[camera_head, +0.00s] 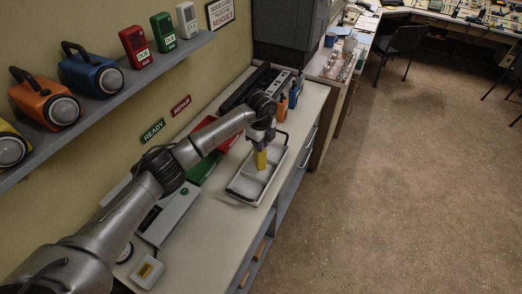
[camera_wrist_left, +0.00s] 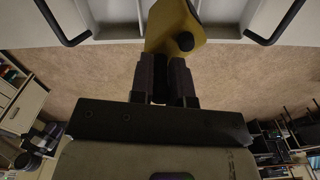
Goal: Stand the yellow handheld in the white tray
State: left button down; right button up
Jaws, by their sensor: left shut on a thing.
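The yellow handheld (camera_head: 260,159) is in my left gripper (camera_head: 262,143), whose jaws are shut on its upper part. It hangs roughly upright over the white tray (camera_head: 241,191), a divided tray with dark handles on the counter. I cannot tell whether its lower end touches the tray. In the left wrist view the yellow handheld (camera_wrist_left: 174,27) sticks out beyond the two dark fingers (camera_wrist_left: 163,80), with the tray's pale wall (camera_wrist_left: 112,33) and handles around it. My right gripper is not in view.
Red (camera_head: 229,139) and green (camera_head: 203,168) trays lie beside the white tray, partly behind my arm. Orange and blue handhelds (camera_head: 282,108) stand in a charger behind it. A wall shelf (camera_head: 110,101) holds lamps and handhelds. The counter's front strip (camera_head: 222,233) is clear.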

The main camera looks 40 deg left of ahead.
pick_arm(q)
jog(key=shift+f, duration=2.05)
jog(key=shift+f, duration=0.1)
jog(key=c, duration=1.1)
grip_release()
notch_tip(320, 180, up, 12)
jog(key=shift+r, duration=0.2)
